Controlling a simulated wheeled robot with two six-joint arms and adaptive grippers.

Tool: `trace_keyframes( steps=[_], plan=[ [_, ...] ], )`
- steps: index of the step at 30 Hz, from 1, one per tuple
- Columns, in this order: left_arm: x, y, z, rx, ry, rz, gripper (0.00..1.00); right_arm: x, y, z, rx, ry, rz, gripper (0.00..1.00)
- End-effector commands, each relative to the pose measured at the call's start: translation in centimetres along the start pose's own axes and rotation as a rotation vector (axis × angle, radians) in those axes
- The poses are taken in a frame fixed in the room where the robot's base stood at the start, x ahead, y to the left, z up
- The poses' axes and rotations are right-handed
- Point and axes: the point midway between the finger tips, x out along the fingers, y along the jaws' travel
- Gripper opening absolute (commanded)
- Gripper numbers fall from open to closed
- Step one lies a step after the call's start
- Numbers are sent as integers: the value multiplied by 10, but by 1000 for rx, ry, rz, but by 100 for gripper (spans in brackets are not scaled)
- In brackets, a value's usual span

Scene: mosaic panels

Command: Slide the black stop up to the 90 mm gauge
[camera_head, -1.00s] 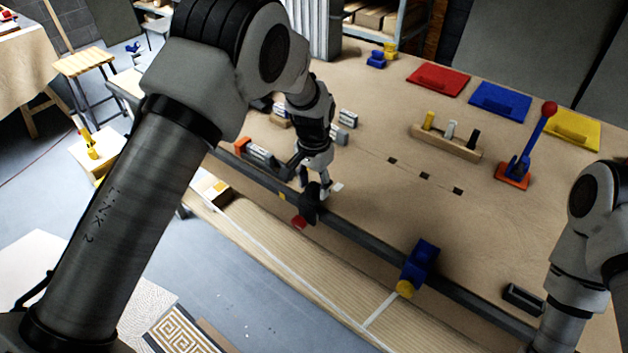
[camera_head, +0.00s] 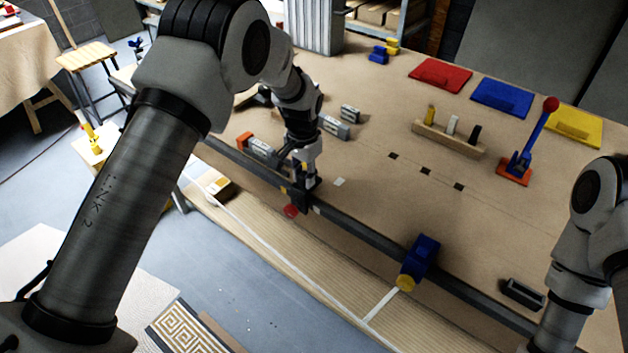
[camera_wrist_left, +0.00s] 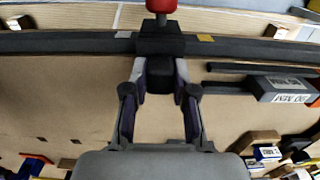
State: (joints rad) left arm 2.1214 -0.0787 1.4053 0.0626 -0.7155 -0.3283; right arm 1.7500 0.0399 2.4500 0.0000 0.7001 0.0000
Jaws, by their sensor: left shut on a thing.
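The black stop (camera_head: 299,198) with its red knob (camera_head: 291,211) sits on the dark rail (camera_head: 372,238). In the left wrist view the stop (camera_wrist_left: 160,38) shows at top centre, red knob (camera_wrist_left: 160,5) above. My left gripper (camera_head: 305,180) is shut on the stop; in the wrist view its fingers (camera_wrist_left: 160,75) close on the stop's near part. The grey 90 mm gauge (camera_head: 262,147) lies left of the stop, beside the rail near an orange block (camera_head: 243,140); its label also shows in the wrist view (camera_wrist_left: 288,88). My right gripper is out of view.
A blue clamp with a yellow knob (camera_head: 418,262) sits on the rail to the right. Other grey gauges (camera_head: 334,128) lie behind. A pegged wooden block (camera_head: 447,138) and a red-knobbed lever (camera_head: 520,155) stand further right. The table middle is mostly clear.

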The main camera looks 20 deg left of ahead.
Motion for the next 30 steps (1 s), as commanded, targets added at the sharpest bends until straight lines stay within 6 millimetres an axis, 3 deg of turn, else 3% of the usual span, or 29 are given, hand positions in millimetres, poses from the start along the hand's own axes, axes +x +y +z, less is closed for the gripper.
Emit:
trace_keyframes(
  steps=[9, 15, 21, 29, 30],
  plan=[
    [2, -78, 0, -5, 1, 2, 0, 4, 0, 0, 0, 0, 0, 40],
    [1, -110, 0, -2, -1, 1, 0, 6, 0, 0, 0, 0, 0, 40],
    [1, -120, 0, 0, -2, 0, 0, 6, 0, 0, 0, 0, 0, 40],
    [1, -120, 0, 1, -2, 0, 0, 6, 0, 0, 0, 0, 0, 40],
    [1, -120, 0, 1, -2, 0, 34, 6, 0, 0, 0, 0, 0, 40]
  ],
)
